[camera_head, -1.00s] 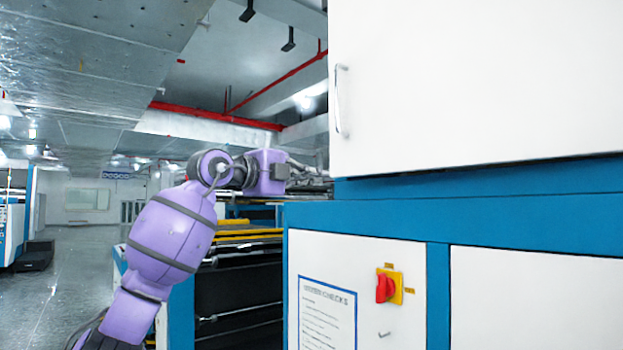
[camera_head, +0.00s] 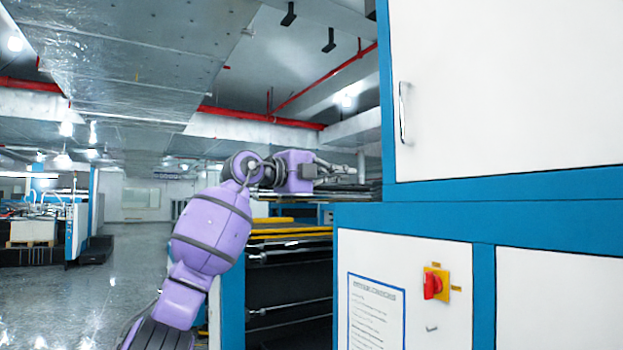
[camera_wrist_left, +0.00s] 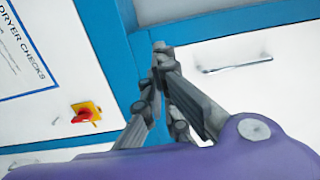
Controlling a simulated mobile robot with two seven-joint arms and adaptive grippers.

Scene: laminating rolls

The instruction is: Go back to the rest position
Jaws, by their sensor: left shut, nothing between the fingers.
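My left arm, purple with dark joints, comes up from the lower left in the head view. In the left wrist view the gripper (camera_wrist_left: 160,48) shows large. Its fingertips meet, with nothing between them. Behind the fingers are a blue frame post and white panels of the machine. I see no contact between the gripper and the machine. My right gripper is in neither view.
The machine fills the right side, with a red and yellow rotary switch (camera_head: 434,284), a notice sheet (camera_head: 375,312) and a door handle (camera_head: 403,112). Yellow bars (camera_head: 290,232) lie behind my arm. Open grey floor (camera_head: 60,300) stretches left, towards another blue and white machine (camera_head: 75,225).

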